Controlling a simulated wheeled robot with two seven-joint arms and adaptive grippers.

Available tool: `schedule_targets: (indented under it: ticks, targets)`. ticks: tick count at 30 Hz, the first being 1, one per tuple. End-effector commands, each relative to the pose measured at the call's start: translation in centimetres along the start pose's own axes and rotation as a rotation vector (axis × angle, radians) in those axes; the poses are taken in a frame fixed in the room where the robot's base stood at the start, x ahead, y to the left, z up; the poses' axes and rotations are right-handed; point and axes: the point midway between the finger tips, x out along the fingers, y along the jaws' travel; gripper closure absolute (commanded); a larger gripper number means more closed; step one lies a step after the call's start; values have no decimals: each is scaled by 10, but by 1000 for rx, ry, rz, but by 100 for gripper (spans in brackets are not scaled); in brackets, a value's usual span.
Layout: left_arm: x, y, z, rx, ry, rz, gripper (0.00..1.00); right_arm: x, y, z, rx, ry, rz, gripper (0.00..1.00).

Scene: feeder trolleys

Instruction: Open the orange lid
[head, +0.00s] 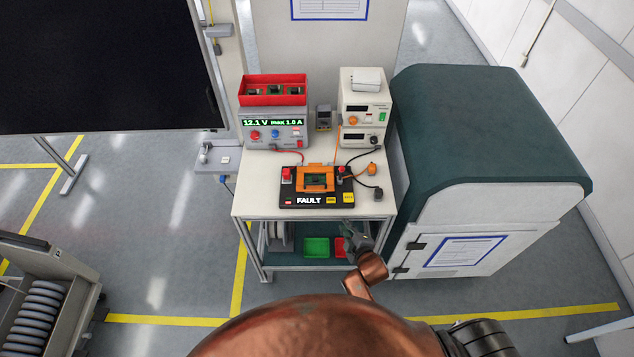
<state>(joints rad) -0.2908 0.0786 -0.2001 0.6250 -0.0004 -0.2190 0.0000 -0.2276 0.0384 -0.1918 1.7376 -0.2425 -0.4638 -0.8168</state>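The orange lid (317,188) is a small frame with a window on the black fixture (288,199) marked FAULT, on the white table. A green board (316,180) shows through its window. The lid appears to lie down over the board, but its exact tilt is too small to tell. My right gripper (349,230) is near the table's front edge, in front and to the right of the fixture, apart from the lid. Its fingers are too small to tell open from shut. My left gripper is out of view.
The white table (257,202) also bears a power supply (273,128) with a red bin (273,88) on top, a white instrument (363,105) and loose cables. A large green-topped cabinet (480,130) stands close on the right. Green and red bins sit on the lower shelf.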

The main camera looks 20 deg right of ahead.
Motion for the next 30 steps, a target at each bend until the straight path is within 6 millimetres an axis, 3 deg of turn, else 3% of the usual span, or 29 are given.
schedule_targets:
  ticks: [1, 4, 7, 12, 20, 30]
  targets:
    - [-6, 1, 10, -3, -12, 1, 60, -6, 28, -18, -45, 24, 44, 85]
    - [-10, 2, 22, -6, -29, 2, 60, -6, 64, -51, -170, 79, 132, 85]
    - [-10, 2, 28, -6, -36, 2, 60, 2, 78, -79, -296, 134, 206, 85]
    - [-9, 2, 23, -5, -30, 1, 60, 11, 85, -106, -415, 188, 278, 85]
    - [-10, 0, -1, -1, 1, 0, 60, 40, 94, -119, -434, 198, 291, 85]
    - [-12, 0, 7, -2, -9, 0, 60, 81, 103, -128, -433, 196, 289, 85]
